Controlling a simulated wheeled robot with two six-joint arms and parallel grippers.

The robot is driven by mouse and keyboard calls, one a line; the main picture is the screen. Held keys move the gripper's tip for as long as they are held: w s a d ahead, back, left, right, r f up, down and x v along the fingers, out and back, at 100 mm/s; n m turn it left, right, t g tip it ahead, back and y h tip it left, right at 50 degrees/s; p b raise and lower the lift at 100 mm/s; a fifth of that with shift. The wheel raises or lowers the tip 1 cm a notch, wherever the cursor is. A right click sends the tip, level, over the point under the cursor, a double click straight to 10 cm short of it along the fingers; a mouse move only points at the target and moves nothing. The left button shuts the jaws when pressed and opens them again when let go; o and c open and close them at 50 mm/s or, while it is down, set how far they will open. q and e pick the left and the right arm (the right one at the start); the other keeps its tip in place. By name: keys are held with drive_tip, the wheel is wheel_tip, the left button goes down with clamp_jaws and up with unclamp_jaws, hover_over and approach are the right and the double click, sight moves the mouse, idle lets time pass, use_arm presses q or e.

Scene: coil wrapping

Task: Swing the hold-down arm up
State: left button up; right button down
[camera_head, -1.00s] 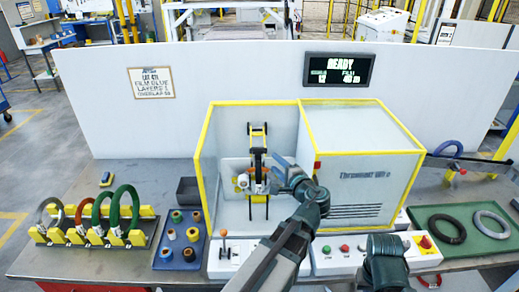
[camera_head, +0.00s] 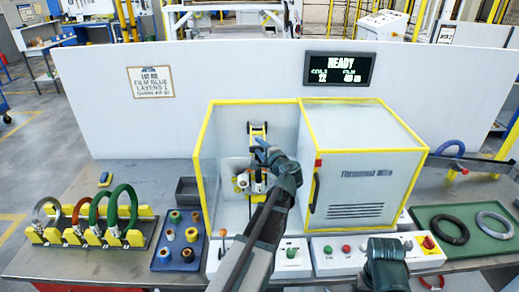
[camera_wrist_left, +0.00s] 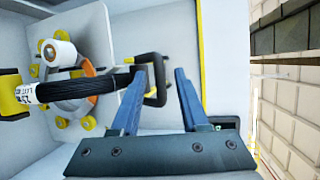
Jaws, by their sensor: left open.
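The hold-down arm is a black ribbed bar with a yellow, labelled end (camera_wrist_left: 82,86) in the left wrist view. It ends in a black loop handle (camera_wrist_left: 161,84). In the head view, the arm's yellow-and-black top (camera_head: 257,129) shows inside the wrapping machine, partly hidden behind my gripper. My left gripper (camera_head: 259,149) reaches into the machine's open bay. In the left wrist view, its two blue fingers (camera_wrist_left: 160,74) stand apart around the loop handle, not closed on it. Whether they touch it I cannot tell.
The machine has yellow-edged walls (camera_head: 204,150) around the bay and a grey cabinet (camera_head: 360,165) to its right. A coil rack (camera_head: 95,238) and a blue spool tray (camera_head: 163,262) stand to the left. A green tray (camera_head: 494,252) with coils lies right.

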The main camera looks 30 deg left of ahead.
use_arm(q)
drive_tip(key=shift+a, duration=0.1)
drive_tip(key=shift+c, duration=0.3)
clamp_jaws()
idle(1.2)
